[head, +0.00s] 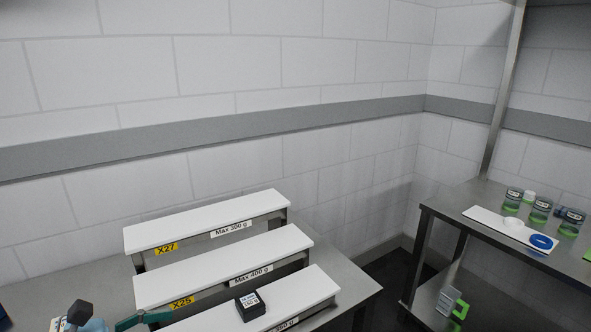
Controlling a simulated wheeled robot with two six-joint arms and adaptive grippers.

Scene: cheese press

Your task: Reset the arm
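At the bottom left edge, a pale and blue part with a dark knob and a dark green piece (145,318) juts into view. It may belong to my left arm, but it is cut off, and I cannot tell whether its gripper is open or shut. My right gripper is not in view. A black weight (250,306) with a white label sits on the front white-topped step, apart from the parts at the bottom left.
Two more white-topped steps, one marked Max 400 g (222,265) and one marked Max 300 g (205,219), stand behind on the table. At right, a shelf (450,206) holds several green-filled jars (540,210) and a white board. A green item (460,309) is on the lower shelf.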

